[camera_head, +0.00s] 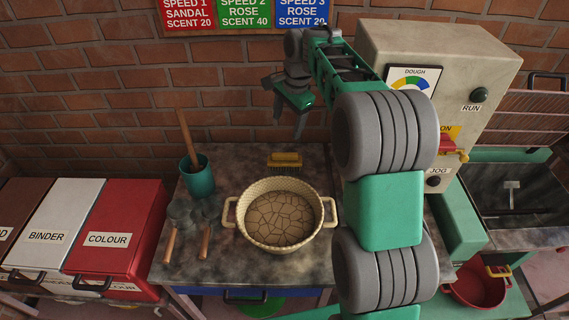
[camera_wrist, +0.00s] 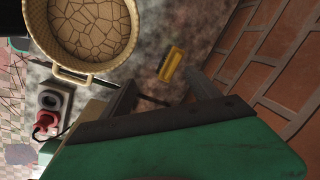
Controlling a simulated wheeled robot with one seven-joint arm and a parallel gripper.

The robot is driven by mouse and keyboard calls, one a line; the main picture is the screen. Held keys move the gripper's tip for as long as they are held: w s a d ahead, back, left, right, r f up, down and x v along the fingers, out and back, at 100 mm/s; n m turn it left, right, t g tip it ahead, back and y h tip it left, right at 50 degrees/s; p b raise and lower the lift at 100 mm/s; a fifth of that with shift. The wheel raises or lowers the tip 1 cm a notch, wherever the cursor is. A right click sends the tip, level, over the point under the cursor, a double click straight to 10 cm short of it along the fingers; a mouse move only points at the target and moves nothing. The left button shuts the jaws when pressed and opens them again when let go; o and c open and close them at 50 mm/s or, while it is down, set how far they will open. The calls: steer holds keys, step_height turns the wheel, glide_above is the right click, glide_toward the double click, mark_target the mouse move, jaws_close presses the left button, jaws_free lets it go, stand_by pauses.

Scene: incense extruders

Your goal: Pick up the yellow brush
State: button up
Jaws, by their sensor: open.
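The yellow brush (camera_head: 285,160) lies on the dark stone counter behind the round cream pot, close to the brick wall. It also shows in the wrist view (camera_wrist: 171,64), between and beyond my fingers, apart from them. My gripper (camera_head: 288,118) is open and empty, held above the counter near the wall, above and behind the brush. In the wrist view my gripper's two fingers (camera_wrist: 160,92) are spread wide, with the green palm below them.
The two-handled pot (camera_head: 245,197) with cracked brown contents stands just in front of the brush. A teal cup (camera_head: 197,178) with a wooden handle and grey wooden-handled tools (camera_head: 190,216) are to the left. The brick wall (camera_head: 130,100) is close behind; a control machine (camera_head: 440,50) stands right.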

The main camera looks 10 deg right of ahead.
steer(key=w+d+f+m+g, duration=0.15)
steer(key=w+f+m, duration=0.5)
steer(key=f, duration=0.65)
steer(key=m, duration=0.1)
glide_above(284, 161)
steer(key=d, duration=0.2)
steer(key=f, duration=0.3)
steer(key=f+b, duration=0.1)
steer(key=f, duration=0.2)
steer(key=shift+w+a, duration=0.2)
steer(key=f, duration=0.2)
steer(key=a+f, duration=0.1)
steer(key=f, duration=0.4)
steer(key=shift+w+a+f, duration=0.2)
steer(key=shift+w+f, duration=0.15)
steer(key=shift+c, duration=0.5)
steer(key=c, duration=1.4)
steer(key=shift+c, duration=0.2)
step_height(284, 161, up, 9)
steer(key=p, duration=0.4)
steer(key=shift+r, duration=0.1)
steer(key=shift+r+p, duration=0.5)
steer(key=shift+p, duration=0.2)
steer(key=shift+f, duration=0.1)
